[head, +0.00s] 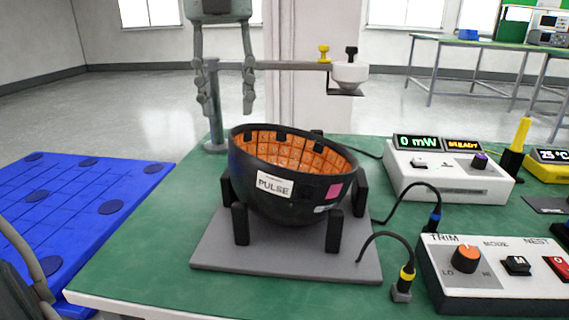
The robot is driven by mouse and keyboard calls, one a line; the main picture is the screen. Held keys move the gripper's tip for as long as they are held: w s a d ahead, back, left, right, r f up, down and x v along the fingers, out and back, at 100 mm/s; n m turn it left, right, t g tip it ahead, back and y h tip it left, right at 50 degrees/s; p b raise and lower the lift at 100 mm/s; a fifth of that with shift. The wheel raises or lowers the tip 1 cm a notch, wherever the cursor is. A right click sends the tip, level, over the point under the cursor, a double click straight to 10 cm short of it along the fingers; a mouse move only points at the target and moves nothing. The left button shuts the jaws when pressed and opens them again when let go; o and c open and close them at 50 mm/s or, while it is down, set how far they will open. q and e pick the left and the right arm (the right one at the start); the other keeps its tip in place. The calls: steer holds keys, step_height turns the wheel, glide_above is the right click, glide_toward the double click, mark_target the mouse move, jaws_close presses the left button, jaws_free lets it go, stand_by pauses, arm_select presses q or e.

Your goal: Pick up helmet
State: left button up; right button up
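The helmet (300,205) is a black bowl with its opening up and an orange inside with dark grid lines. It carries a white PULSE label and a pink patch. It sits among black upright posts on a grey plate (215,255) on the green table. My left gripper (228,112) points down from the top of the head view, above and toward the left of the helmet's rim. Its two grey fingers are spread apart with nothing between them. It looks clear of the helmet. My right gripper is not in view.
A stand with a horizontal arm (290,65) rises behind the helmet and bears a small white cup (349,74). A white 0 mW meter (445,178), a TRIM box (500,285) and black cables occupy the right. A blue mat (70,215) lies left.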

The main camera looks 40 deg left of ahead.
mark_target(230, 134)
arm_select(q)
steer(key=shift+f, duration=0.95)
steer(key=shift+s+d+f, duration=0.1)
steer(key=shift+f, duration=0.25)
steer(key=f, duration=0.4)
steer(key=shift+w+a+f, duration=0.15)
steer(key=shift+w+a, duration=0.05)
steer(key=shift+w, duration=0.05)
steer(key=shift+f, duration=0.35)
steer(key=c, duration=0.8)
jaws_close()
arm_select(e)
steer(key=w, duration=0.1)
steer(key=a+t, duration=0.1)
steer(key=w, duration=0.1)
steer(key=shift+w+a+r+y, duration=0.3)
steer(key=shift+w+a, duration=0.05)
